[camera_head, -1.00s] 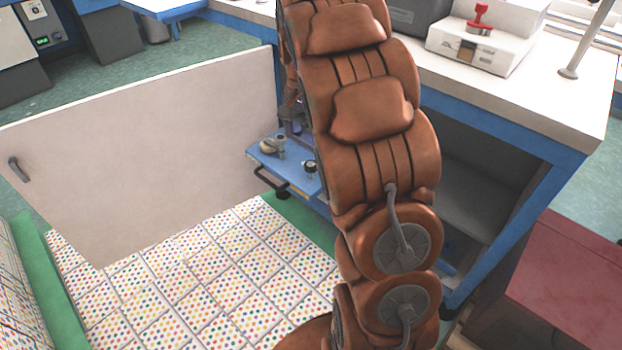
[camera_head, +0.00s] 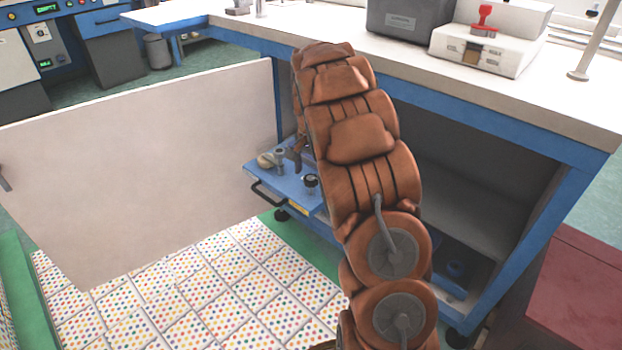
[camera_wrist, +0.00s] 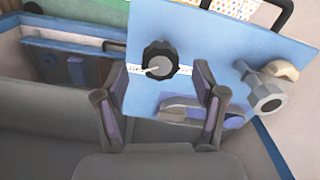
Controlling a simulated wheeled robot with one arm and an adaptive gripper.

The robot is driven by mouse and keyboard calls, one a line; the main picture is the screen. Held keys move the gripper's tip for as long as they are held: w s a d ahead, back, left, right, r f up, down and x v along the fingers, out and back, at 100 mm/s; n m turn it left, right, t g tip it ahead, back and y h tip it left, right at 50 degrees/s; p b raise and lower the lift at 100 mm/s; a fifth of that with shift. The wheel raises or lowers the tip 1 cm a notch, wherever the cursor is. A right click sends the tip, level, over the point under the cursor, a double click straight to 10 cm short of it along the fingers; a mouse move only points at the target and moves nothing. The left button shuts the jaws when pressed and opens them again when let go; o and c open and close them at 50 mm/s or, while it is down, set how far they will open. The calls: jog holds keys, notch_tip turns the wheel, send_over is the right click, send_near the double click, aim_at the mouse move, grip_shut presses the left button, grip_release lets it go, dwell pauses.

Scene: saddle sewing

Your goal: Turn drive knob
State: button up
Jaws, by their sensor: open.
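A black drive knob (camera_wrist: 160,60) with a pale pointer sits on a blue panel (camera_wrist: 205,35) in the wrist view. A white marked strip runs behind it. In the head view the black knob (camera_head: 311,181) stands on the blue pull-out panel (camera_head: 290,190), just left of my arm. My gripper (camera_wrist: 160,84) is open and empty. Its two fingers lie on either side of the knob's line, with the knob just beyond the fingertips. I cannot tell whether they touch it. In the head view my gripper is mostly hidden behind my arm.
A grey and beige fitting (camera_wrist: 268,90) stands on the panel to the right of the knob. A dark handle (camera_head: 267,194) is on the panel's front edge. A large white door (camera_head: 140,165) stands open at left. The workbench top (camera_head: 540,90) is above.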

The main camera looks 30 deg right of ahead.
jog(key=shift+f, duration=0.95)
jog(key=c, duration=1.1)
